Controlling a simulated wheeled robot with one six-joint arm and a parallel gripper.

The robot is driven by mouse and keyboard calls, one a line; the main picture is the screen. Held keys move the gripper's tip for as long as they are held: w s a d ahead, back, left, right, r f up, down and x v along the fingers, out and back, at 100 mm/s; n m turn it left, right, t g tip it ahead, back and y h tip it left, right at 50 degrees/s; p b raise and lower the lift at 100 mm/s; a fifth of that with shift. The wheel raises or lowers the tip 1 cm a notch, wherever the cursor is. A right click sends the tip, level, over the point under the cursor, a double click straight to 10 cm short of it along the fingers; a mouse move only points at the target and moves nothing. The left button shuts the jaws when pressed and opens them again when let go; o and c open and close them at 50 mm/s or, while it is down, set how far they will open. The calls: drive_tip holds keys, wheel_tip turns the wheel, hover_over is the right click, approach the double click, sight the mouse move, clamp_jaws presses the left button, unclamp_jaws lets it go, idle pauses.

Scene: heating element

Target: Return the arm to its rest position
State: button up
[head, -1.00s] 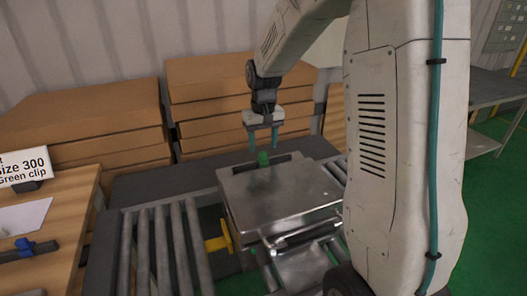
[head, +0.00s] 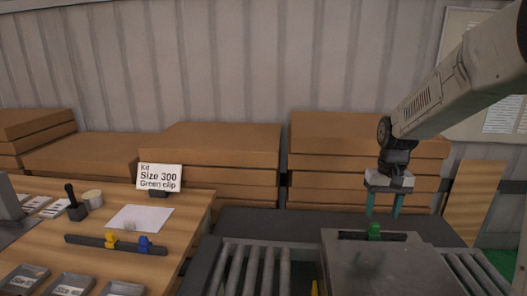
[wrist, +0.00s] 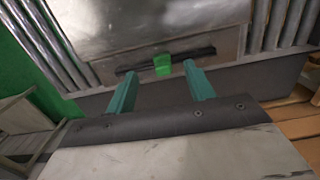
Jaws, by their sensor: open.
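My gripper (head: 384,204) hangs at the right in the head view, pointing down, with its two teal fingers apart and nothing between them. It is above the far edge of a grey metal box (head: 385,265). A green clip (head: 374,231) sits on a dark bar at that far edge, just below and left of the fingers. In the wrist view the green clip (wrist: 162,65) lies beyond the two open fingers (wrist: 160,85), on the dark bar in the box's face, apart from the fingers.
Roller conveyors (head: 250,270) flank the box. A wooden table (head: 190,200) at the left carries a "Size 300 Green clip" sign (head: 160,177), a bar with yellow and blue clips (head: 115,244), and small trays. Stacked cardboard boxes (head: 225,150) stand behind, along the wall.

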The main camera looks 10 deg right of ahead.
drive_tip(key=s+a+r, duration=0.3)
drive_tip(key=s, duration=0.6)
drive_tip(key=s+a+r+n+t, duration=0.1)
drive_tip(key=s+a, duration=0.3)
drive_tip(key=s, duration=0.6)
drive_tip(key=s+a+r+n+t, duration=0.1)
drive_tip(key=s+a+r, duration=0.3)
drive_tip(key=s, duration=0.5)
drive_tip(key=shift+s+r, duration=0.25)
drive_tip(key=shift+r, duration=0.05)
